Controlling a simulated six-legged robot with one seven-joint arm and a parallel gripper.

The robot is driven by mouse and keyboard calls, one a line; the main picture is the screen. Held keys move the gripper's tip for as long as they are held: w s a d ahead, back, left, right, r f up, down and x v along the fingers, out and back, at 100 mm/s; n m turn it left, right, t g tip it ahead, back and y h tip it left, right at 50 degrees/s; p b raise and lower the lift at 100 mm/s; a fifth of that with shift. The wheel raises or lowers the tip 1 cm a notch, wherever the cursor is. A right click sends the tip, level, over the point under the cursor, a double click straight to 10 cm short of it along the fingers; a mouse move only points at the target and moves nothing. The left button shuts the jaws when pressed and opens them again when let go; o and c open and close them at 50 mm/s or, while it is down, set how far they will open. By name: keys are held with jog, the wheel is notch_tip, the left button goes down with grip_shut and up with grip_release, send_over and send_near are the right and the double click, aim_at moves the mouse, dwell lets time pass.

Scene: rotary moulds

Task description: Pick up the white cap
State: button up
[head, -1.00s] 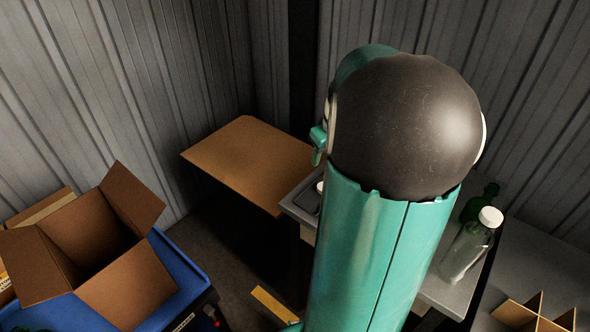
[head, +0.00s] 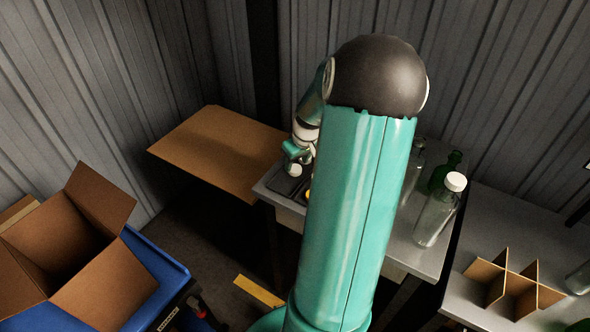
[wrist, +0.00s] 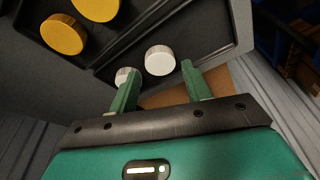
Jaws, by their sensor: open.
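In the wrist view a white cap (wrist: 160,59) sits in a compartment of a dark tray (wrist: 214,38), just beyond and between my fingertips. A second white cap (wrist: 122,76) is beside it, partly hidden behind my left finger. My gripper (wrist: 158,68) is open and empty, its green fingers spread on either side of the nearer cap, with no clear contact. In the head view my gripper (head: 296,158) is over the left part of the grey table, and a white cap (head: 294,170) shows just below it. My arm hides much of the tray there.
Two yellow caps (wrist: 64,34) lie in another compartment. A clear bottle with a white cap (head: 440,212) and a green bottle (head: 446,172) stand on the grey table, right of my arm. A cardboard divider (head: 512,283), brown board (head: 218,150) and open box (head: 75,250) are around.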

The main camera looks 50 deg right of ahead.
jog(key=x, duration=0.2)
jog(key=shift+f, duration=0.3)
jog(key=c, duration=0.7)
jog(key=shift+r, duration=0.1)
jog(key=shift+r, duration=0.55)
notch_tip(320, 180, up, 2)
jog(key=shift+r, duration=0.1)
jog(key=shift+s+a+r, duration=1.5)
jog(key=shift+s+r, duration=0.1)
jog(key=shift+s, duration=0.15)
jog(key=shift+s+a+r, duration=1.45)
jog(key=shift+s+r, duration=0.15)
jog(key=shift+s, duration=0.15)
jog(key=shift+s+a+r, duration=1.5)
jog(key=shift+s+r, duration=0.1)
jog(key=shift+s, duration=0.15)
